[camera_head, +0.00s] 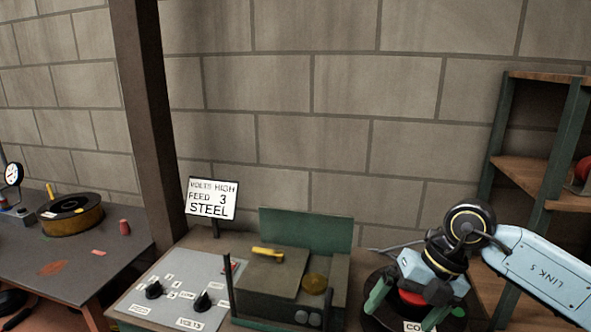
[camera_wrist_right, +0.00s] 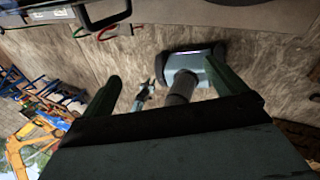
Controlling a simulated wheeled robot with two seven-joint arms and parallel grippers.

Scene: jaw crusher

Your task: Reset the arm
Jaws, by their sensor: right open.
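My right arm (camera_head: 545,270) comes in from the right edge in the head view. My right gripper (camera_head: 408,305) points down with its two green fingers apart. It is in front of or over a dark round thing with a red part (camera_head: 412,297) and a label starting "CO" (camera_head: 418,326); whether they touch is unclear. In the right wrist view the open fingers (camera_wrist_right: 163,88) have nothing clearly between them; a grey post with a flat head (camera_wrist_right: 180,85) shows beyond. My left gripper is not in view.
A control panel with two black knobs (camera_head: 178,293) and a dark machine with a yellow handle (camera_head: 267,253) stand left of the gripper. A sign reads "VOLTS HIGH FEED 3 STEEL" (camera_head: 212,198). A green-framed shelf (camera_head: 540,160) stands right. A grey table (camera_head: 110,250) holds a brown-rimmed drum (camera_head: 70,220).

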